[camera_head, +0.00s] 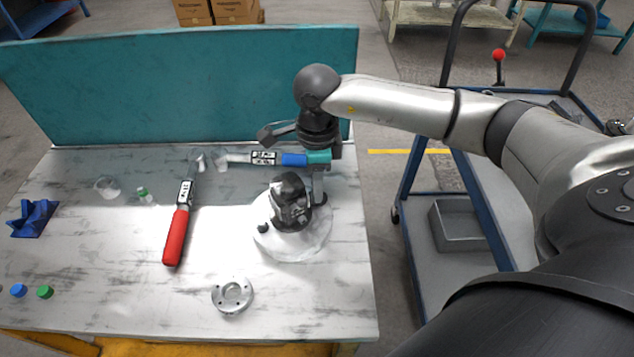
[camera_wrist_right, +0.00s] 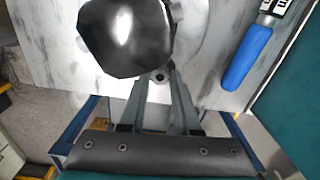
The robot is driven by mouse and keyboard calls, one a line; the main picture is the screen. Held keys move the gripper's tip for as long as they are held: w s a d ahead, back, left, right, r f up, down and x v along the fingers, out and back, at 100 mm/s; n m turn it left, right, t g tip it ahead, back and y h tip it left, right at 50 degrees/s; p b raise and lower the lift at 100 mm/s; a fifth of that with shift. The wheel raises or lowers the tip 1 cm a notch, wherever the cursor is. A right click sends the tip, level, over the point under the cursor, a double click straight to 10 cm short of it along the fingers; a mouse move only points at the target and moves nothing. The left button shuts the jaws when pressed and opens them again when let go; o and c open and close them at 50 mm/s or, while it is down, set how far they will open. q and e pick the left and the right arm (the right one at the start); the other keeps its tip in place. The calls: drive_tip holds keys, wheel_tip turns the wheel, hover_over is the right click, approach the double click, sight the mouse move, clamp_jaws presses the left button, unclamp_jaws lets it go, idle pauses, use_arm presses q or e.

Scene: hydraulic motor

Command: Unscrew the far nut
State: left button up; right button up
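The dark hydraulic motor (camera_head: 291,203) stands upright on a pale round base (camera_head: 290,240) near the table's right side; its body (camera_wrist_right: 130,38) fills the upper part of the wrist view. The far nut (camera_head: 321,198) is a small dark piece at the base's far right edge. My right gripper (camera_head: 319,193) reaches down to it from above. In the wrist view, its fingertips (camera_wrist_right: 162,77) are close together around a small round dark piece; I cannot tell whether they press on it. A near nut (camera_head: 263,228) sits at the base's left edge. My left gripper is not in view.
A blue-handled tool (camera_head: 293,159) lies behind the motor, and a red-handled one (camera_head: 175,236) lies to its left. A metal ring flange (camera_head: 232,295) lies in front. A teal panel (camera_head: 190,85) closes the table's back. A blue cart (camera_head: 465,230) stands to the right.

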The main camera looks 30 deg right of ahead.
clamp_jaws()
drive_tip(key=shift+f+n+b, duration=0.1)
drive_tip(key=shift+n+b, duration=0.5)
drive_tip(key=shift+n, duration=0.4)
drive_tip(key=shift+n+b, duration=0.5)
drive_tip(key=shift+n, duration=1.3)
